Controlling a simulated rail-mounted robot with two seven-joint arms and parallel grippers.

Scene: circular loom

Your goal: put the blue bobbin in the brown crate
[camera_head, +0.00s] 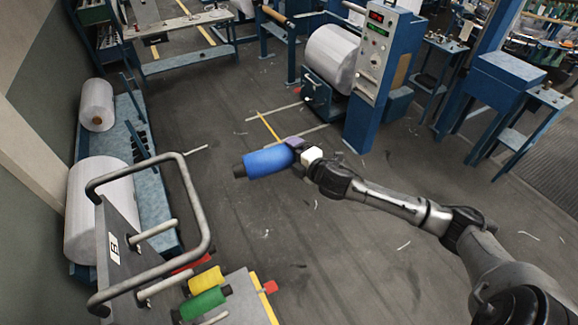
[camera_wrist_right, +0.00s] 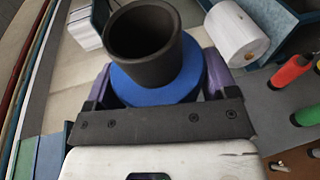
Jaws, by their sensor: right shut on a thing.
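The blue bobbin (camera_head: 268,161), with a dark core sticking out at its end, is held in the air above the grey floor. My right gripper (camera_head: 292,146) is shut on the bobbin's right end, and the arm reaches in from the lower right. In the right wrist view the blue bobbin (camera_wrist_right: 153,88) sits between the purple fingers of my right gripper (camera_wrist_right: 158,82), its hollow dark core pointing toward the camera. My left gripper is not in view.
A cart with a grey tubular handle (camera_head: 204,205) stands at lower left, with a yellow bobbin (camera_head: 206,279) and a green bobbin (camera_head: 203,303). Large white rolls (camera_head: 97,104) rest on a blue rack at left. A blue machine (camera_head: 370,80) stands behind. The middle floor is clear.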

